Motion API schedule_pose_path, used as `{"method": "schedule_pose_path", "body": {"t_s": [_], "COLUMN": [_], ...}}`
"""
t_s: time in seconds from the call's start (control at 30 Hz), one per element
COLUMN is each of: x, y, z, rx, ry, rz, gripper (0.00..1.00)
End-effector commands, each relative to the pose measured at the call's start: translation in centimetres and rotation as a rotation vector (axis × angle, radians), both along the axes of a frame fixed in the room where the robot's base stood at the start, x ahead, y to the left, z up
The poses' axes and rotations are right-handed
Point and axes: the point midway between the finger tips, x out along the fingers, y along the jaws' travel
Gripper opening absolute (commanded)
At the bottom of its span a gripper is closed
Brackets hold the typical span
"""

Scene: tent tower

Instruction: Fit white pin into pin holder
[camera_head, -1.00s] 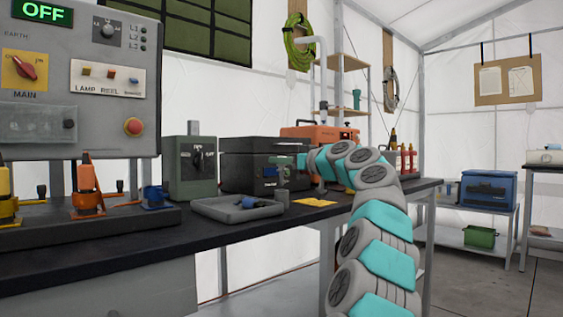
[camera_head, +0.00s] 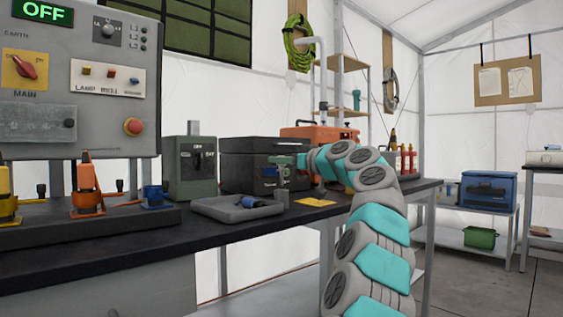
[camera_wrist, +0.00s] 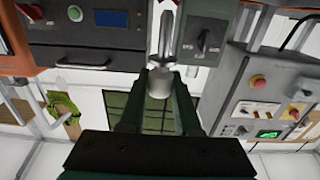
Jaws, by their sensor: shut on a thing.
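My gripper (camera_wrist: 155,105) has dark green fingers, closed around a pale white cylinder with a slim metal shaft (camera_wrist: 160,84), which looks like the white pin. In the head view my gripper (camera_head: 283,161) is small, in front of the black box and above the bench. The pin is too small to make out there. I cannot tell which thing is the pin holder. A blue piece (camera_head: 250,201) lies in the shallow grey tray (camera_head: 215,209) to the left of my gripper.
A green box with a knob (camera_head: 188,165) and a black box (camera_head: 238,163) stand behind the tray. The grey control panel (camera_head: 75,80) is at left, above orange, yellow and blue fittings (camera_head: 87,190). A yellow card (camera_head: 315,202) lies on the black bench (camera_head: 110,240).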

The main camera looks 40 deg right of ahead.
Motion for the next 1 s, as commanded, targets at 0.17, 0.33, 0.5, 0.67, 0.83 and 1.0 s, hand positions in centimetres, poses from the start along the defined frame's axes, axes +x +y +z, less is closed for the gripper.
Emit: {"method": "schedule_pose_path", "body": {"t_s": [0.17,0.33,0.5,0.67,0.83,1.0], "x": [0.0,0.0,0.0,0.0,0.0,0.0], "y": [0.0,0.0,0.0,0.0,0.0,0.0], "z": [-0.2,-0.6,-1.0,-1.3,-1.7,-2.1], "rx": [0.000,0.000,0.000,0.000,0.000,0.000], "ry": [0.000,0.000,0.000,0.000,0.000,0.000], "rz": [0.000,0.000,0.000,0.000,0.000,0.000], "gripper": [0.00,0.00,0.00,0.00,0.00,0.00]}}
